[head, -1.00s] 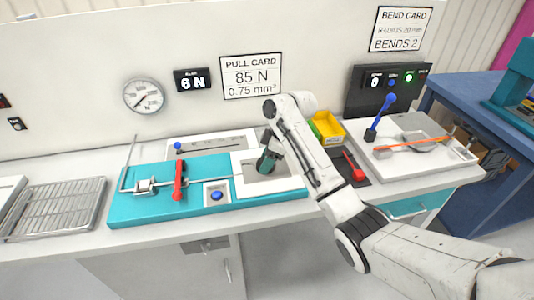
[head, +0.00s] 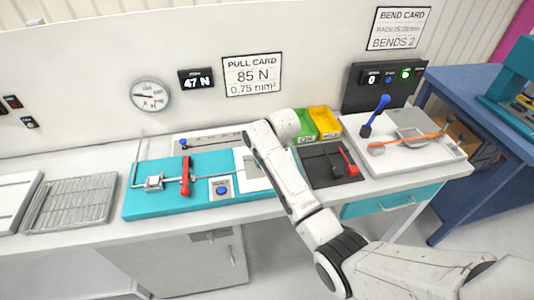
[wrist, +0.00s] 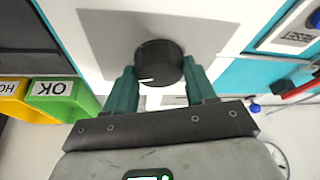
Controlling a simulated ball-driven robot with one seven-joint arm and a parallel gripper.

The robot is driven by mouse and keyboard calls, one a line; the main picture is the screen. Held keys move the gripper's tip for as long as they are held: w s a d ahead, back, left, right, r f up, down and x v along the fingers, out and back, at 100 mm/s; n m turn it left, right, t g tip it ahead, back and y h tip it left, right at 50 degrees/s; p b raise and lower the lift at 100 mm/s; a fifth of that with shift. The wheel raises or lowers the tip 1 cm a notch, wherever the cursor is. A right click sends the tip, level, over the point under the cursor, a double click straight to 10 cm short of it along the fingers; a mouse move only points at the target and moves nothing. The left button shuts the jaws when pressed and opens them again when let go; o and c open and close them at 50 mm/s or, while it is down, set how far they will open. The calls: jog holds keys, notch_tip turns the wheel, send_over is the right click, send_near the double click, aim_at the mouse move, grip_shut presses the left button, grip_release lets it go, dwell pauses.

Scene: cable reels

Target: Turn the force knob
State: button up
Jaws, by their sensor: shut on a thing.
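The force knob (wrist: 152,58) is black with a white pointer line and sits on a grey plate. In the wrist view it is between the two teal fingers of my gripper (wrist: 159,66), which are shut on its sides. In the head view my own arm hides the knob and the gripper. The force display (head: 197,79) reads 47 N. The round gauge (head: 150,95) has its needle to the left. The pull card (head: 252,76) on the wall reads 85 N, 0.75 mm².
The teal pull rig (head: 150,202) has a red lever (head: 186,176) and a blue button (head: 221,190). A wire rack (head: 70,202) lies at left.

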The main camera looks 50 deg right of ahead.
jog(key=m+h, duration=0.1)
jog(key=m, duration=0.4)
jog(key=shift+w+a+g+h, duration=0.15)
jog(key=shift+g+h, duration=0.25)
jog(key=shift+m, duration=0.3)
jog(key=o, duration=1)
jog(key=shift+o, duration=0.2)
jog(key=shift+r, duration=0.1)
jog(key=v, duration=1)
jog(key=shift+r+b, duration=0.3)
jog(key=shift+b, duration=0.1)
jog(key=shift+a, duration=0.1)
